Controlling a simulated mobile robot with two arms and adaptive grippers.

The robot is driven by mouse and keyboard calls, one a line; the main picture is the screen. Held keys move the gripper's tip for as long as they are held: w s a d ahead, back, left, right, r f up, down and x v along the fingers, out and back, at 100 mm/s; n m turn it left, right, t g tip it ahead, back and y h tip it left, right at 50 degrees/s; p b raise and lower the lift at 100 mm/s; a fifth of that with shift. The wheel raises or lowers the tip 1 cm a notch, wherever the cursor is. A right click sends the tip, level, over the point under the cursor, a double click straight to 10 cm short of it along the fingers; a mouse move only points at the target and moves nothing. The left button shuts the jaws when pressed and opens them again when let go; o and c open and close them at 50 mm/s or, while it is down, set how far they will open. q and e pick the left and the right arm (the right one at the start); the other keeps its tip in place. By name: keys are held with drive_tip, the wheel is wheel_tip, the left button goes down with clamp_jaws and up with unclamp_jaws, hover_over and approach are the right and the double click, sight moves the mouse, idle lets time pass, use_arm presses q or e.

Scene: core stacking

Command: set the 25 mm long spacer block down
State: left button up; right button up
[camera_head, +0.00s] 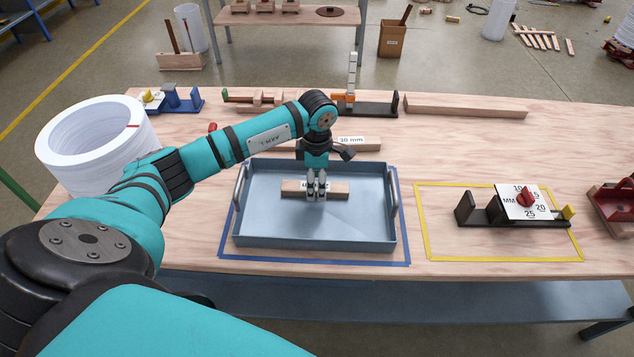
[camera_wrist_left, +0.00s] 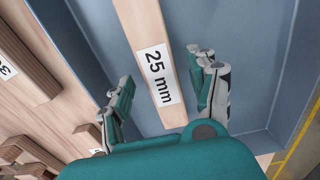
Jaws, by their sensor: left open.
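The 25 mm long spacer block (camera_head: 337,190) is a pale wooden bar lying in the blue-grey tray (camera_head: 270,232). In the left wrist view the block (camera_wrist_left: 147,32) carries a white label reading "25 mm", and the tray floor shows around it. My left gripper (camera_head: 316,190) is over the block's middle in the head view, partly hiding its label. In the left wrist view its fingers (camera_wrist_left: 160,82) are spread open, one on each side of the block, with gaps between them and the wood. My right gripper is in neither view.
A 30 mm block (camera_head: 356,142) lies behind the tray. A white ring stack (camera_head: 97,143) stands at left. Blue tape borders the tray, whose handles rise at both ends.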

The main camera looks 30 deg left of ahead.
sight(317, 186)
use_arm(q)
wheel_tip(317, 186, up, 11)
drive_tip(key=b, duration=0.1)
drive_tip(key=shift+r, duration=0.2)
drive_tip(key=shift+s+f, duration=0.1)
idle(0.4)
